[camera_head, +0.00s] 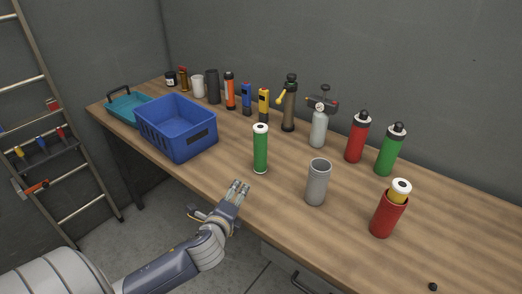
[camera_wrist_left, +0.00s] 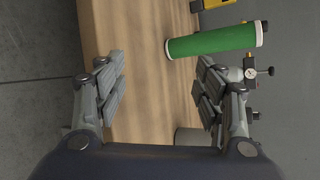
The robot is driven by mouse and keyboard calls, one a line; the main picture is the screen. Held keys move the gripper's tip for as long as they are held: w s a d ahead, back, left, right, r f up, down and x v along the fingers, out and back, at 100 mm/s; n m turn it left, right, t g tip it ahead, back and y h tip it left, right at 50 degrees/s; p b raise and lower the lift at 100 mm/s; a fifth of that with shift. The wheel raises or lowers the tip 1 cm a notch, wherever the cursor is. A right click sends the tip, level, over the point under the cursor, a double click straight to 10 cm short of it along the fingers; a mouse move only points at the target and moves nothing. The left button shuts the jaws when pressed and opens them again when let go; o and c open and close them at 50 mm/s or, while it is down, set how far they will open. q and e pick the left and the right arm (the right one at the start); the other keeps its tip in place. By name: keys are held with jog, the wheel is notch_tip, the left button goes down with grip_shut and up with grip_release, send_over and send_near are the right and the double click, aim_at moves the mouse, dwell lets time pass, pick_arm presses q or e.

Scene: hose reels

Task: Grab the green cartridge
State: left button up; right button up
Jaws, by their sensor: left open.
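The green cartridge (camera_head: 261,150) stands upright on the wooden workbench (camera_head: 290,220), with white ends and a dark spot on its top. In the left wrist view the cartridge (camera_wrist_left: 212,41) lies across the picture beyond the fingers, toward the right. My left gripper (camera_head: 238,188) is open and empty near the bench's front edge, in front of the cartridge and a little to its left. The fingers also show in the left wrist view (camera_wrist_left: 160,85), wide apart and not touching the cartridge. My right gripper is not in view.
A grey cylinder (camera_head: 317,184) and a red holder (camera_head: 387,215) with a yellow cartridge stand to the right. A blue crate (camera_head: 177,143) is at left. Red (camera_head: 357,138) and green (camera_head: 389,152) bottles and several tools line the back. Bench around the green cartridge is clear.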

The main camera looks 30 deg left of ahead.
aim_at(257, 133)
pick_arm(q)
jog(key=w+a+r+m+t+h, duration=0.1)
jog(key=w+r+m, duration=0.2)
jog(key=w+m, duration=0.2)
jog(key=w+a+r+m+t+h, duration=0.1)
jog(key=w+a+r+m+t, duration=0.1)
jog(key=w+r+m, duration=0.2)
jog(key=w+a+r+m+t+h+p, duration=0.1)
jog(key=w+r+m+t, duration=0.1)
jog(key=w+r+m, duration=0.2)
jog(key=shift+w+a+m, duration=0.2)
jog(key=shift+w+m, duration=0.4)
jog(key=shift+m, duration=0.35)
jog(key=shift+w+a+m, duration=0.2)
jog(key=shift+w+m, duration=0.4)
jog(key=shift+m, duration=0.35)
jog(key=shift+w, duration=0.65)
jog(key=shift+w+f+p, duration=0.2)
jog(key=shift+w+p, duration=0.1)
jog(key=shift+w, duration=0.75)
jog(key=shift+w+f+p, duration=0.15)
jog(key=shift+w+p, duration=0.1)
jog(key=shift+w, duration=0.8)
jog(key=shift+c, duration=0.3)
jog(key=c, duration=1.4)
grip_shut()
